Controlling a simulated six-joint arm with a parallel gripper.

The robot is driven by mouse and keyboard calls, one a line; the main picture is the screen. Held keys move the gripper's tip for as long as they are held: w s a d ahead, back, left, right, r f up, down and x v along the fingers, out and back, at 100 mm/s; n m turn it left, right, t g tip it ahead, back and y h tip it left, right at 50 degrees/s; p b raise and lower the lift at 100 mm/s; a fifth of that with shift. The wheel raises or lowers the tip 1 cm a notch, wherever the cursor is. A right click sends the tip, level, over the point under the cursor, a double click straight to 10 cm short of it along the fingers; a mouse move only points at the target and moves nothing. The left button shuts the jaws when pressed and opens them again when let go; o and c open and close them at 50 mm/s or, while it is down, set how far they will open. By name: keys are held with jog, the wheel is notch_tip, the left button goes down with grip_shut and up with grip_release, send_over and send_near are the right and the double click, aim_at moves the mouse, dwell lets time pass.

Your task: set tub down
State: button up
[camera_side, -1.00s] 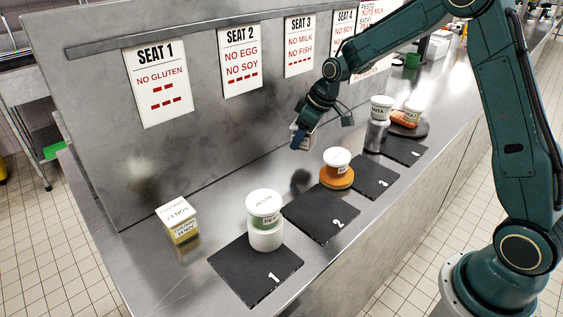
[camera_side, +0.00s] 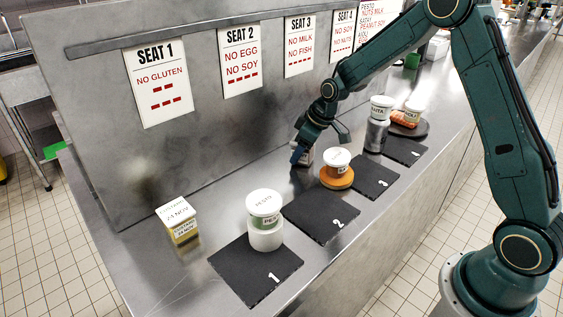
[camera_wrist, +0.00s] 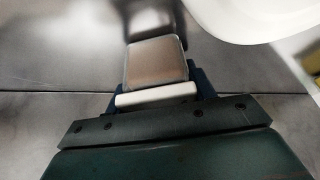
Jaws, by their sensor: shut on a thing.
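My gripper (camera_side: 301,152) is low over the steel counter, behind the slates, shut on a small tub (camera_side: 308,158). In the side view the tub is mostly hidden by the blue fingers. In the wrist view the tub (camera_wrist: 157,62) shows a square brownish face between the blue finger parts (camera_wrist: 158,88). I cannot tell whether its base touches the counter. Just right of it, a white-lidded tub (camera_side: 337,158) stands on an orange round block (camera_side: 337,178).
Numbered black slates run along the counter: slate 1 (camera_side: 245,280), slate 2 (camera_side: 310,220), slate 3 (camera_side: 376,180). A pesto tub (camera_side: 264,203) stands on a white block. A lidded tub (camera_side: 381,106) tops a metal cylinder. The seat-sign wall (camera_side: 215,130) is close behind.

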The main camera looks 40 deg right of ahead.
jog(key=shift+f, duration=0.1)
jog(key=o, duration=1.1)
jog(key=v, duration=1.2)
